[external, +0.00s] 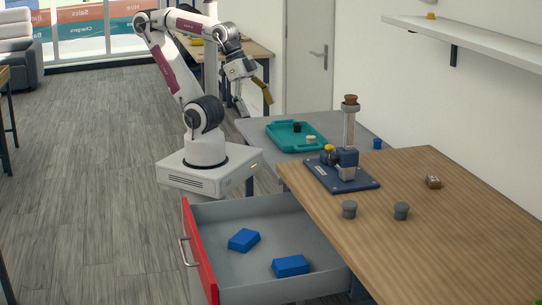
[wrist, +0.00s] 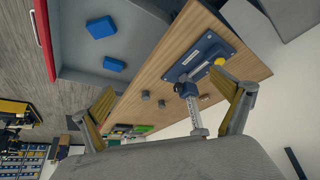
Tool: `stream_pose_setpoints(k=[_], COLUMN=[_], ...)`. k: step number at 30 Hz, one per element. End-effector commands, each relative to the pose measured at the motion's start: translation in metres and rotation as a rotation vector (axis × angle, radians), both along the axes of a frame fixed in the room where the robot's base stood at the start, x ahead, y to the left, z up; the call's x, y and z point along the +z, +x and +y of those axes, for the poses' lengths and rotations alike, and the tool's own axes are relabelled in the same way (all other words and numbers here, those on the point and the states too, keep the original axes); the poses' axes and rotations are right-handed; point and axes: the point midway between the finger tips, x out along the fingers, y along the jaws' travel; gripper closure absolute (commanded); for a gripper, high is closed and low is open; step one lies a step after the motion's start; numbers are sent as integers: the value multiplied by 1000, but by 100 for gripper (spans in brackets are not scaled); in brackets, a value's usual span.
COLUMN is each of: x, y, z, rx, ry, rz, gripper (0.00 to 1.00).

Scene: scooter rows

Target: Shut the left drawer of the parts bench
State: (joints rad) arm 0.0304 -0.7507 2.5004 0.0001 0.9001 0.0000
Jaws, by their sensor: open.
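A drawer (external: 215,215) with a red front (external: 199,258) and a metal handle (external: 187,252) is pulled far out of the wooden-topped bench (external: 430,215). Two blue blocks (external: 244,240) lie inside it on the grey floor. The drawer also shows at the top left of the wrist view (wrist: 65,60), with its red front at the edge. My gripper (external: 268,88) is raised high behind the drawer, well away from it. In the wrist view my gripper (wrist: 170,110) has its yellow-padded fingers wide apart, with nothing held between them.
On the bench stand a blue fixture (external: 340,172), two grey knobs (external: 349,209) and a small brown block (external: 433,182). A teal tray (external: 297,136) lies on the grey table behind. A white shelf (external: 470,40) juts from the wall. The floor left of the drawer is clear.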

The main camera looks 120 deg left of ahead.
Motion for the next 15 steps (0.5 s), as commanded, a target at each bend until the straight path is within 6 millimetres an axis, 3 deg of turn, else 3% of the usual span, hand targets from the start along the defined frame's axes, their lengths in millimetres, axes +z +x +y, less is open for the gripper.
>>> stream_pose_setpoints(k=[12,15], x=[0,0], y=[0,0], z=[7,7], rx=[32,30], ry=[0,0], rz=[0,0], gripper=[0,23])
